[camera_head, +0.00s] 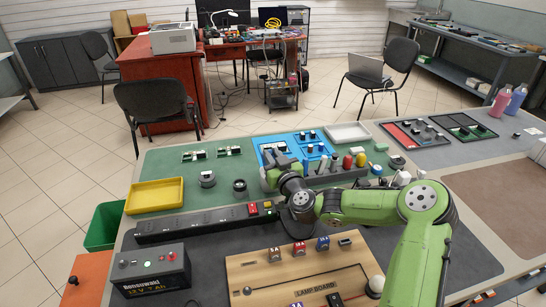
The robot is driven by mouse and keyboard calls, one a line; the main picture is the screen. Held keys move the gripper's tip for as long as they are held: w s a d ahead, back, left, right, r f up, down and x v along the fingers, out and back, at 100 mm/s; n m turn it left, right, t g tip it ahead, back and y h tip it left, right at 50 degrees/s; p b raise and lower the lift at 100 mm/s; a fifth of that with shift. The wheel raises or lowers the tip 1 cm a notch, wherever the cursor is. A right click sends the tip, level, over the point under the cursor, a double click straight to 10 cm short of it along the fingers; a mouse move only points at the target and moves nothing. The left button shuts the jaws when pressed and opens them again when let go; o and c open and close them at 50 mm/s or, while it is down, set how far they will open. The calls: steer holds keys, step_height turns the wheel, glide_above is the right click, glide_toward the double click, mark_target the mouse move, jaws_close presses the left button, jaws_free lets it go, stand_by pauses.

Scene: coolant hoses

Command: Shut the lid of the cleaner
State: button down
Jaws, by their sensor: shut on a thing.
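My gripper (267,180) is over the green mat, at the end of my green arm, just left of the row of upright tools. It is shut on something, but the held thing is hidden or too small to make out. Two small dark round pots stand to its left on the mat: one with a grey top (207,179), and one nearer my gripper (240,187). I cannot tell whether either is the cleaner, and no lid can be clearly made out. A small gap shows between the nearer pot and my gripper.
A yellow tray (155,195) lies at the mat's left. A black power strip (190,226) runs in front. Blue trays (305,147) and a tool rack (335,175) stand behind and right. A battery (150,271) and wooden lamp board (300,277) are nearer.

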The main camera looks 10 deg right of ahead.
steer(key=shift+a+r, duration=0.1)
steer(key=shift+a+g+p, duration=0.1)
steer(key=shift+g+p, duration=0.2)
steer(key=shift+p, duration=0.4)
steer(key=p, duration=0.1)
steer(key=g+p, duration=0.1)
steer(key=p, duration=0.1)
steer(key=shift+w+r, duration=0.25)
steer(key=g+p, duration=0.1)
steer(key=p, duration=0.1)
steer(key=g+p, duration=0.1)
steer(key=p, duration=0.1)
steer(key=shift+w+f+p, duration=0.2)
steer(key=shift+w+p, duration=0.1)
steer(key=shift+p, duration=0.05)
steer(key=shift+w+f+m+g+h+p, duration=0.15)
steer(key=shift+f+m+g+h+p, duration=0.2)
steer(key=shift+g+p, duration=0.25)
steer(key=shift+f, duration=0.1)
steer(key=c, duration=1)
jaws_free()
steer(key=shift+c, duration=0.2)
steer(key=shift+d, duration=0.2)
